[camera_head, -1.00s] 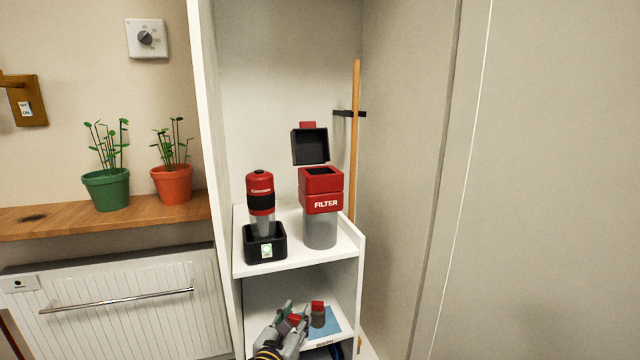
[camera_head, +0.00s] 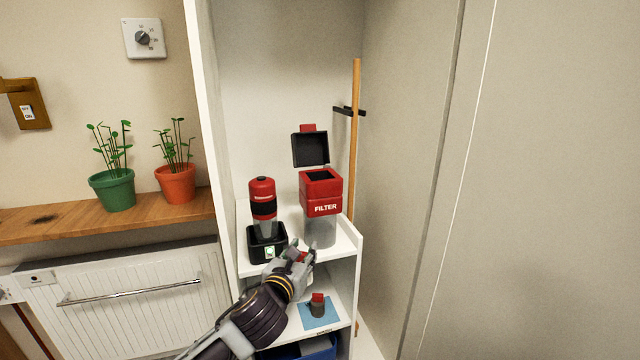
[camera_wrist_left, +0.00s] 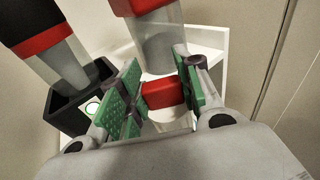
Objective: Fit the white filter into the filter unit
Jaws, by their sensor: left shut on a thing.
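The filter unit (camera_head: 321,200) stands on the upper shelf, a red box marked FILTER over a clear grey cylinder. Its black lid (camera_head: 310,149) is raised and its square top is open. My left gripper (camera_head: 303,255) is in front of the unit's lower part, below the red box. In the left wrist view my left gripper (camera_wrist_left: 160,84) is shut on the red grip of the white filter (camera_wrist_left: 162,94). The pale body shows under the grip, partly hidden by the gripper. The unit's clear cylinder (camera_wrist_left: 158,45) is just beyond the fingers.
A red and black hand vacuum (camera_head: 263,200) stands in a black dock (camera_head: 256,246) left of the unit. A red-topped grey filter (camera_head: 317,308) sits on a blue mat (camera_head: 330,320) on the lower shelf. A wooden pole (camera_head: 355,130) stands at the right.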

